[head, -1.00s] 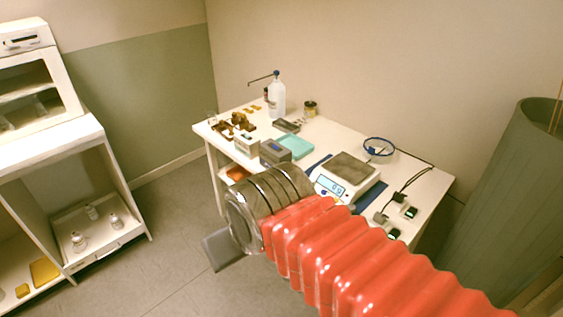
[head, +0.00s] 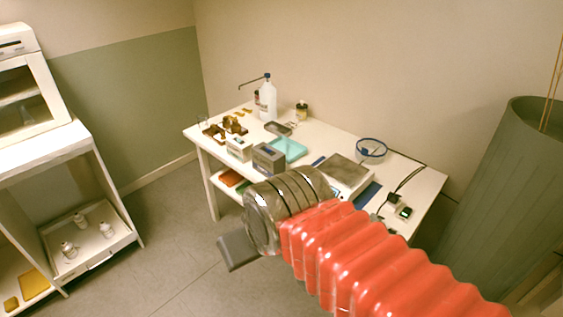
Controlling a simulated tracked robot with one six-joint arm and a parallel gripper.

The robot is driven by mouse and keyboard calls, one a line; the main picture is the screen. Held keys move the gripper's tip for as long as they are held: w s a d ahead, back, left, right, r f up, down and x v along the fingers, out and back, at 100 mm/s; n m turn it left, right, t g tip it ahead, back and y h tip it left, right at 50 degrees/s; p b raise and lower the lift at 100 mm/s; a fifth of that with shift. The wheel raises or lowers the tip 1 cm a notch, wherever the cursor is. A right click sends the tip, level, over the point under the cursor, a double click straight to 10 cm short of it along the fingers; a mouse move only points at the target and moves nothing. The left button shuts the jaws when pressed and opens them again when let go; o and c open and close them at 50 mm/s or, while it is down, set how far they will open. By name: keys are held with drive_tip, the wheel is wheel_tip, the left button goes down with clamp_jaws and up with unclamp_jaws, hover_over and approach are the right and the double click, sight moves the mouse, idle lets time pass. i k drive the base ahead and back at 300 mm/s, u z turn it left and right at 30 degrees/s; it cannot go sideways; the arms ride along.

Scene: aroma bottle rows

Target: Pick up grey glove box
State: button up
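The grey glove box (head: 268,159) stands on the white table (head: 330,152), near its front edge. A whitish-grey box (head: 239,149) stands just left of it, and a teal tray (head: 291,149) lies behind it. My arm, with a red ribbed sleeve and a clear ringed cuff, reaches in from the lower right. My gripper (head: 237,251) shows as a dark grey piece past the cuff, in front of the table and below the glove box in the picture. It is apart from the box. The cuff hides most of the gripper, so its opening does not show.
A scale (head: 347,172) is partly hidden behind my arm. A white pump bottle (head: 268,100), brown items (head: 235,125) and blue goggles (head: 371,149) are on the table. A shelf unit (head: 50,160) stands left. A green-grey bin (head: 500,190) stands right. Floor between is clear.

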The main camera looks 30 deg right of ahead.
sight(269, 161)
drive_tip(key=z, duration=0.15)
drive_tip(key=i, duration=1.5)
